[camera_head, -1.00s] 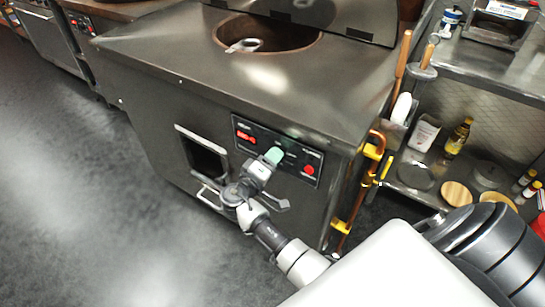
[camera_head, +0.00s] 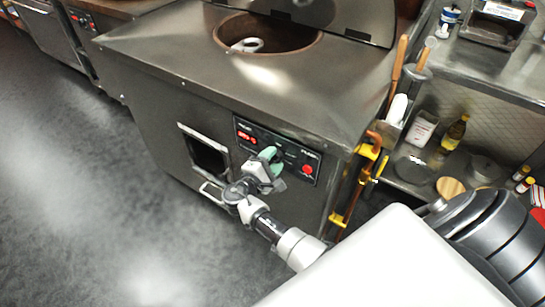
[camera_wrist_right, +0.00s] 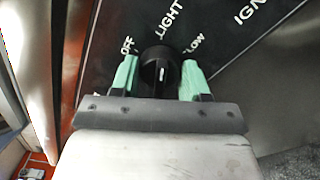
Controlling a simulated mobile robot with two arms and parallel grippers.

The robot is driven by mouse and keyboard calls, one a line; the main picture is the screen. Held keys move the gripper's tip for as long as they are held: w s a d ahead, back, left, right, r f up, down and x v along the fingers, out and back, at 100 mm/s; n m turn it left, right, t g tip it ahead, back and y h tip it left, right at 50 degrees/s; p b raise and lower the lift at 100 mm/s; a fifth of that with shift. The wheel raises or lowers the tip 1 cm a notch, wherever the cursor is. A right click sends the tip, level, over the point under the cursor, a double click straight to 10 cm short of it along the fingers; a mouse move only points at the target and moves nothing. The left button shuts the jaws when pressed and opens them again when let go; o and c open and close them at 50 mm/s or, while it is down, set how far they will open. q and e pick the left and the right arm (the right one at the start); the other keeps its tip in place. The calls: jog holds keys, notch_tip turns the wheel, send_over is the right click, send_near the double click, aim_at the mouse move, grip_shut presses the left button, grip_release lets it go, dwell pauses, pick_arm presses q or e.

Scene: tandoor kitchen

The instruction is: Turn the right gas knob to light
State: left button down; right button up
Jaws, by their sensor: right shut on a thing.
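The black gas knob (camera_wrist_right: 158,58) sits on the dark control panel between my right gripper's green fingertips (camera_wrist_right: 162,78) in the wrist view. The knob's white mark stands about upright there, below the word LIGHT (camera_wrist_right: 168,18). OFF is printed to its left and LOW to its right. In the head view my right gripper (camera_head: 270,159) is at the middle of the control panel (camera_head: 293,156) on the tandoor's front and hides most of the knob. It is shut on the knob. My left gripper is not in view.
A red button (camera_head: 307,169) is right of the gripper and a red lit display (camera_head: 247,137) is left of it. A square opening (camera_head: 208,157) with a handle lies left. Yellow-fitted gas pipes (camera_head: 350,195) run at the right corner. The floor at left is clear.

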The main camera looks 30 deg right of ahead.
jog(key=shift+n, duration=0.4)
jog(key=shift+f, duration=0.1)
jog(key=o, duration=0.9)
jog(key=b+v, duration=0.1)
jog(key=v, duration=1)
